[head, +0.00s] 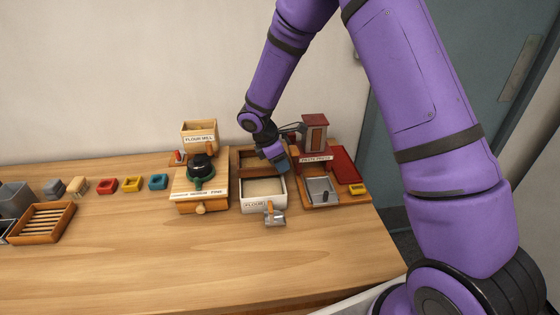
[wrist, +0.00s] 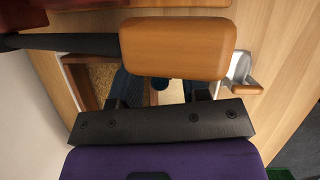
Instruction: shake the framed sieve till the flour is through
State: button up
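The framed sieve (head: 246,152), a wooden frame, sits at the back of the white flour box (head: 263,207), which is labelled FLOUR and holds pale flour. In the wrist view, coarse brown bits (wrist: 101,76) lie inside the wooden frame at left. My gripper (head: 281,167) is at the right side of the sieve, pointing down. In the wrist view its blue fingers (wrist: 160,88) stand apart with a small blue knob showing between them. A wooden grip hides their tips, so I cannot tell whether they hold the frame.
The wooden grip (wrist: 178,47) on a dark rod crosses close above my fingers. The pasta press (head: 316,140) stands right, the flour mill (head: 199,135) left. A metal scoop (head: 275,217) lies at the box front. The front table (head: 150,265) is clear.

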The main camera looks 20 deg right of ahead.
grip_shut()
jog(key=shift+s+a, duration=0.25)
jog(key=shift+s, duration=0.8)
grip_release()
jog(key=shift+r, duration=0.15)
jog(key=v, duration=1)
jog(key=shift+a+r, duration=0.15)
jog(key=shift+r, duration=0.1)
